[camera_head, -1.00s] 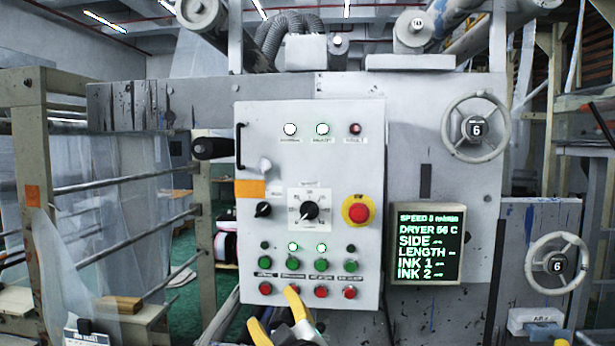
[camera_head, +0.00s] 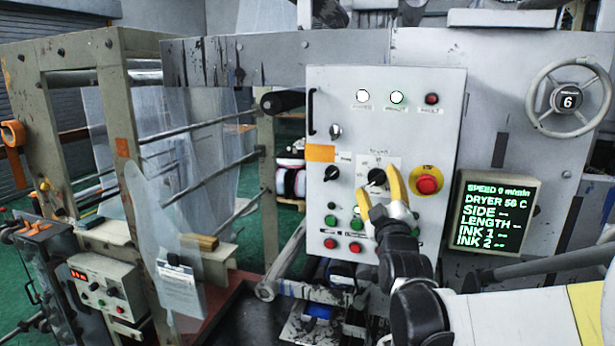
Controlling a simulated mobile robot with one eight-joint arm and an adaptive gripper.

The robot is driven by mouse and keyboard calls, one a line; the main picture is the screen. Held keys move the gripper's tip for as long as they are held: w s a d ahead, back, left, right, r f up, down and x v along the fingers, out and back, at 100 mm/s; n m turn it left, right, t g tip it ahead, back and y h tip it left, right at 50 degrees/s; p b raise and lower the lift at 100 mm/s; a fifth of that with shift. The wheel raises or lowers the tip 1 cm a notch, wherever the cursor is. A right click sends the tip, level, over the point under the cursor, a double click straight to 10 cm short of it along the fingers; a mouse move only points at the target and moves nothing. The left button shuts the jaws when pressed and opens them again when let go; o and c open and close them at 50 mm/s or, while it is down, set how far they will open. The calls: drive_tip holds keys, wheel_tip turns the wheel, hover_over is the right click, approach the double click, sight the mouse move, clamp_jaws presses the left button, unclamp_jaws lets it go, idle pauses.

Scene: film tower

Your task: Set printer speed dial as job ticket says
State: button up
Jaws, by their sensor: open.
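The speed dial (camera_head: 377,177) is a black knob with a pale pointer on a white scale plate, in the middle of the grey control panel (camera_head: 318,215). My gripper (camera_head: 379,181) is open, with its yellow fingers on either side of the dial. I cannot tell whether they touch the knob, and they hide part of the scale.
A red stop button (camera_head: 427,184) on a yellow ring sits close right of my fingers. A smaller black knob (camera_head: 331,173) is to the left. Green and red buttons lie below. A handwheel (camera_head: 569,102) is at right. A small control box (camera_head: 100,290) stands at lower left.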

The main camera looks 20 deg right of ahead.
drive_tip(key=shift+w+d+r, duration=0.15)
drive_tip(key=shift+w+d, duration=0.05)
drive_tip(key=shift+w, duration=0.45)
drive_tip(key=shift+s, duration=0.1)
drive_tip(key=c, duration=1.2)
